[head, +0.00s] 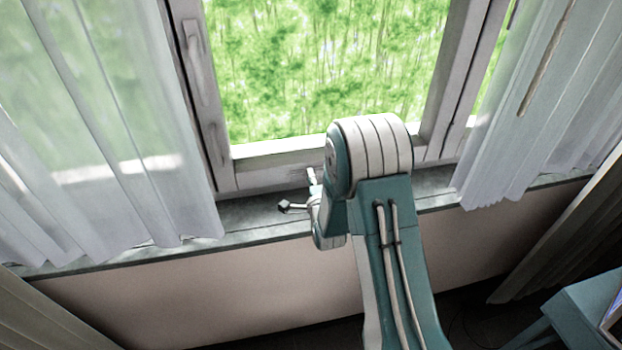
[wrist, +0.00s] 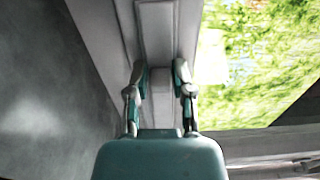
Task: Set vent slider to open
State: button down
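My gripper (head: 298,191) is at the lower window frame, above the sill, partly hidden by my arm in the head view. In the wrist view my gripper (wrist: 160,72) has its two fingers apart, pointing at the pale frame. A small pale block (wrist: 160,95), which looks like the vent slider, shows between the fingers. Narrow gaps seem to separate it from each finger, and I cannot tell whether either touches it. I cannot tell its setting. In the head view my arm and gripper hide that spot.
The window frame (head: 270,160) surrounds a bright green pane. A grey sill (head: 250,214) runs below it. Sheer curtains hang at left (head: 110,130) and right (head: 545,100). A teal table (head: 580,312) stands at lower right. The sill left of my gripper is clear.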

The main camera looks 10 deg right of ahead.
jog(key=d, duration=0.9)
jog(key=shift+f, duration=0.2)
jog(key=shift+a, duration=0.1)
jog(key=c, duration=0.6)
grip_release()
jog(key=shift+o, duration=0.2)
jog(key=shift+d, duration=0.25)
jog(key=s, duration=1.2)
